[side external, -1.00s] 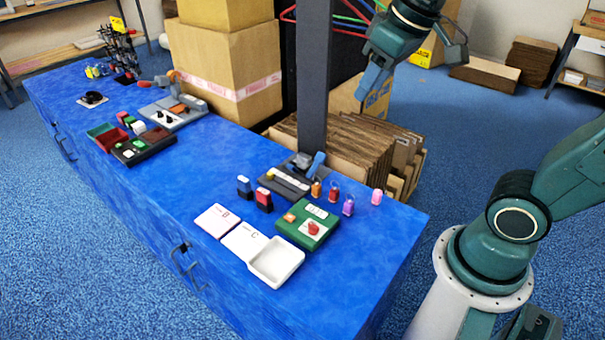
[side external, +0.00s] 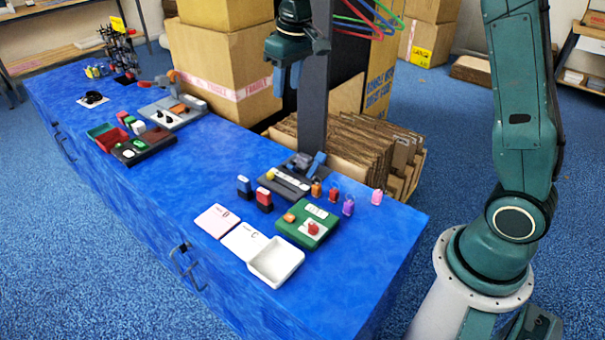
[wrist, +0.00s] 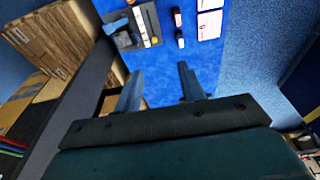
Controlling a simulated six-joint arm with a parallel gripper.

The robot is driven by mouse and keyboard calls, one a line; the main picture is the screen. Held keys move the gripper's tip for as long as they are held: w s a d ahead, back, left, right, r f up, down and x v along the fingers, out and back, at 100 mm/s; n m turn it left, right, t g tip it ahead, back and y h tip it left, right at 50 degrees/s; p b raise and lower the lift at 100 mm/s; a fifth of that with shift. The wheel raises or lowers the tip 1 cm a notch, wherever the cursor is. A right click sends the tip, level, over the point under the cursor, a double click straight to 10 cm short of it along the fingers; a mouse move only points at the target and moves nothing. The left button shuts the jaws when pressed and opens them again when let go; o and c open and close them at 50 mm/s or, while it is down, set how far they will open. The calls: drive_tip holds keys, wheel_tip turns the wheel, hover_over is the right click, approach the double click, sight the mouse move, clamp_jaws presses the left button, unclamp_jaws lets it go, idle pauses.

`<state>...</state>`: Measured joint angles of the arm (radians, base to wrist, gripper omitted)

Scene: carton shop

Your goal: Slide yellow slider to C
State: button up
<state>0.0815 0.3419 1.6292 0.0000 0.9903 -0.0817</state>
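A dark grey panel (side external: 290,188) on the blue table has a pale strip and a small yellow knob (side external: 270,175), apparently the yellow slider, at the strip's left end. In the wrist view the panel (wrist: 125,40) is near the top, with the yellow knob (wrist: 155,41) at the strip's lower end. Marks along the strip are too small to read. My gripper (side external: 287,86) hangs high above the table, behind and well above the panel. In the wrist view my gripper (wrist: 160,82) is open, its two fingers wide apart with nothing between them.
A dark post (side external: 314,80) stands right behind the panel. Red and blue stamps (side external: 264,200), a green box (side external: 308,224), small coloured bottles (side external: 333,193), a white tray (side external: 276,262) and lettered cards (side external: 217,221) surround it. Cartons (side external: 232,70) stand behind the table. The table's middle is clear.

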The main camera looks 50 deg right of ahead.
drive_tip(key=w+d+f+g, duration=0.1)
drive_tip(key=w+d+f, duration=0.1)
drive_tip(key=w+f, duration=0.6)
drive_tip(key=g, duration=0.1)
hover_over(270, 173)
wheel_tip(270, 173, down, 12)
drive_tip(key=r, duration=0.1)
drive_tip(key=shift+f, duration=0.25)
drive_tip(key=shift+f, duration=0.15)
wheel_tip(270, 173, down, 14)
drive_tip(key=shift+r, duration=0.25)
clamp_jaws()
